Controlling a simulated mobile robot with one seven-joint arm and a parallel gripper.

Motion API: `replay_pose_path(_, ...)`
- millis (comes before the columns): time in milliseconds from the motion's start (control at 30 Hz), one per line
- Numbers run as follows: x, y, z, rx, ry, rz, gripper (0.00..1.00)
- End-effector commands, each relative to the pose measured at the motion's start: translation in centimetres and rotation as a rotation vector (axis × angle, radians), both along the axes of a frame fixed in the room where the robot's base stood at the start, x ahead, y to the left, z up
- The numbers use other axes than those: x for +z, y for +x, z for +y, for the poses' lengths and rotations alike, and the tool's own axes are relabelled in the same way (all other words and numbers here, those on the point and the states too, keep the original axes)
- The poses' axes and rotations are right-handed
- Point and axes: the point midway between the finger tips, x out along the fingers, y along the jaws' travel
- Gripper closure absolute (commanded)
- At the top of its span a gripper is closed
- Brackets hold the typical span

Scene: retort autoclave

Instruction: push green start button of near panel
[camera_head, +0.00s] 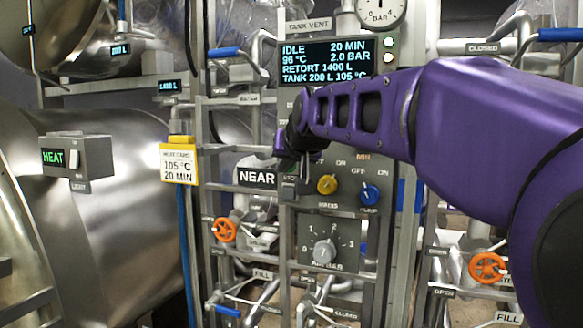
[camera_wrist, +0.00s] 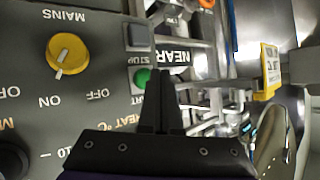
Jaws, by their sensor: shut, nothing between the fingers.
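The near panel is the grey board (camera_head: 347,221) by the NEAR sign (camera_head: 257,178). The round green start button (camera_wrist: 142,77) shows in the wrist view, just left of my finger tips, with its label partly covered by the fingers. In the head view the button is hidden behind my gripper (camera_head: 285,153). My gripper (camera_wrist: 167,68) is shut and empty, its tips pointing at the panel close beside the green button. I cannot tell if they touch the panel. A dark square stop button (camera_wrist: 137,37) sits beyond the green one.
A yellow MAINS knob (camera_head: 327,184) and a blue pump knob (camera_head: 370,194) stick out right of the buttons. A grey air knob (camera_head: 324,251) is below. The lit display (camera_head: 326,60) reads IDLE. Pipes and an orange valve wheel (camera_head: 224,230) lie to the left.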

Motion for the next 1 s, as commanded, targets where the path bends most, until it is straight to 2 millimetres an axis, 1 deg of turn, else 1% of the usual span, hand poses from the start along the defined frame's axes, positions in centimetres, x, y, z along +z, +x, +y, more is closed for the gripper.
replay_pose_path(467, 0.0, 0.02, -0.01, 0.0, 0.0, 0.0, 1.0)
replay_pose_path(767, 0.08, 0.76, -0.27, 0.0, 0.0, -0.001, 1.0)
replay_pose_path(1000, 0.03, 0.79, -0.28, 0.0, 0.0, 0.0, 1.0)
